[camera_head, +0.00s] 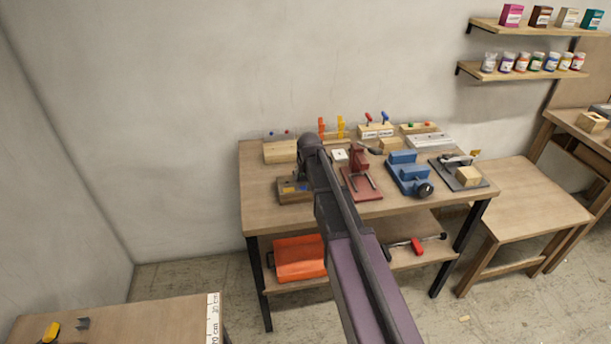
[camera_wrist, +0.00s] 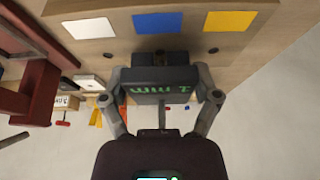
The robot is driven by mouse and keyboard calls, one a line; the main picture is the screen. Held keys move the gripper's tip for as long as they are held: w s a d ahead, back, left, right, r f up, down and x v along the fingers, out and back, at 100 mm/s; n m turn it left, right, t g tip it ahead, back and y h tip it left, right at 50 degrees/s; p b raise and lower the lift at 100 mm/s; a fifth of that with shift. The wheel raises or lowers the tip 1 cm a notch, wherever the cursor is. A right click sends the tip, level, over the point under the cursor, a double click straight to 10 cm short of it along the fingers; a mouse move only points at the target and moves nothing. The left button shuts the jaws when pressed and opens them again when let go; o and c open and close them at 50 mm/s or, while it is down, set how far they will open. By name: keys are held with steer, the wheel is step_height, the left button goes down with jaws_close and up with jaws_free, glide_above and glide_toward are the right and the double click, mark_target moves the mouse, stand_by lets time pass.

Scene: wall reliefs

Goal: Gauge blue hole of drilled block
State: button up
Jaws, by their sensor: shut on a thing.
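The drilled block (camera_head: 287,197) is wooden and sits at the front left of the workbench. In the wrist view the drilled block (camera_wrist: 105,42) fills the top, with white, blue (camera_wrist: 160,22) and yellow patches in a row. Dark holes show by the white and yellow patches. My gripper (camera_wrist: 160,92) is shut on a dark gauge (camera_wrist: 158,76) with green lettering, which appears upside down. The gauge is close to the block, in line with the blue patch. It hides the blue hole, so I cannot tell whether its tip is inside.
The workbench (camera_head: 258,215) also holds a red fixture (camera_head: 362,185), a blue vise (camera_head: 408,175) and a clamp on a dark plate (camera_head: 460,172). The red fixture (camera_wrist: 38,95) stands close at left in the wrist view. Racks of tools line the back edge.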

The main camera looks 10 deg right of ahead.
steer(key=shift+f+b, duration=0.45)
steer(key=shift+f, duration=0.05)
steer(key=o, duration=1.1)
steer(key=s+f+g, duration=0.1)
steer(key=s+g, duration=0.3)
steer(key=s, duration=2.5)
steer(key=shift+f+g, duration=0.2)
steer(key=shift+g, duration=0.1)
steer(key=shift+s, duration=0.1)
